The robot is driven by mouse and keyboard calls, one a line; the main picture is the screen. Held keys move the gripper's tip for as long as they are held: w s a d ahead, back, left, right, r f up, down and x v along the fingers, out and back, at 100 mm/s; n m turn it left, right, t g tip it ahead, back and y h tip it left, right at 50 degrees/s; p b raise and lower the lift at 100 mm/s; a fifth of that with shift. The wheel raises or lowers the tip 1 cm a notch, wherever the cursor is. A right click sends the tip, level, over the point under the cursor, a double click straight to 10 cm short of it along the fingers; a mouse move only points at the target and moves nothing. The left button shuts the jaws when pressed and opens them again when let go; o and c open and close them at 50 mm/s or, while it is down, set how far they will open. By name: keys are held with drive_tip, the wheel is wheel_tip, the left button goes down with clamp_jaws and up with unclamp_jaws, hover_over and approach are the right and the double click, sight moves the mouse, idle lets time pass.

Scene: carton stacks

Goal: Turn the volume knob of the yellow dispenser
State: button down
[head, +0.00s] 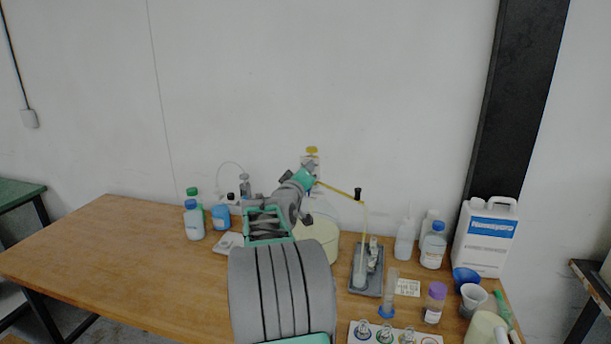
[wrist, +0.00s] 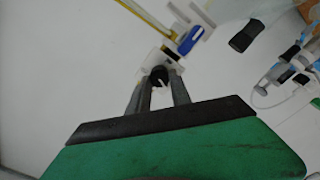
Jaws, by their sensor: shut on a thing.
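The yellow dispenser shows in the head view by its yellow top (head: 311,150) and its thin yellow arm (head: 338,189), which reaches right and then down. My arm hides much of its body. In the wrist view its yellow arm (wrist: 150,18) crosses the top, with a blue part (wrist: 190,40) beside it. The black volume knob (wrist: 159,76) sits on a white block. My gripper (wrist: 160,82) has its two grey fingers on either side of the knob, shut on it. In the head view my gripper (head: 311,172) is at the dispenser's upper part.
Blue-capped bottles (head: 194,222) stand left of my arm. A grey tray (head: 366,272) with a clear vessel lies right of it. A large white jug (head: 487,237) and several bottles stand at the right. The table's left part (head: 110,240) is clear.

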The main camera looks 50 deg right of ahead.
idle(0.5)
drive_tip(key=c, duration=1.2)
unclamp_jaws()
drive_tip(key=shift+o, duration=0.2)
drive_tip(key=b+v, duration=0.2)
drive_tip(key=v, duration=0.5)
drive_tip(key=shift+a+b, duration=0.3)
drive_tip(key=shift+a, duration=0.1)
drive_tip(key=shift+s, duration=0.2)
